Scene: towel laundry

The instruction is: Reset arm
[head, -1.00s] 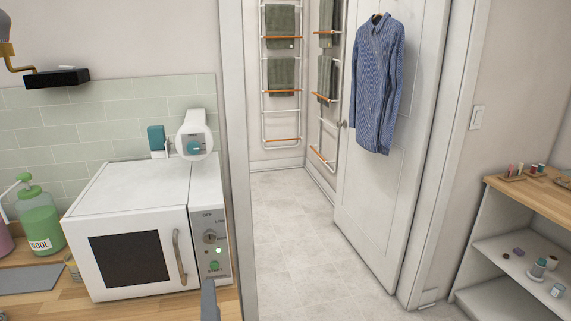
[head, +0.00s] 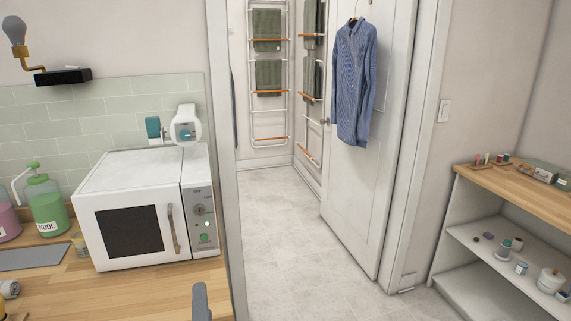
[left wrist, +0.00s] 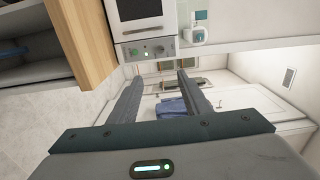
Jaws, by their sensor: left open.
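My left gripper shows in the left wrist view (left wrist: 160,98) with its two dark fingers apart and nothing between them. In the head view only a grey tip of it (head: 200,300) rises at the bottom edge, in front of the wooden counter (head: 130,290). The white microwave (head: 140,215) is shut and stands on the counter behind that tip. It also shows at the top of the left wrist view (left wrist: 145,25). My right gripper is in neither view.
A doorway with a pale tiled floor (head: 270,225) lies right of the counter. A blue shirt (head: 355,80) hangs on the white door (head: 360,200). Towels (head: 268,75) hang on racks beyond. A shelf (head: 480,225) with small items stands at the right. Green and pink bottles stand left of the microwave.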

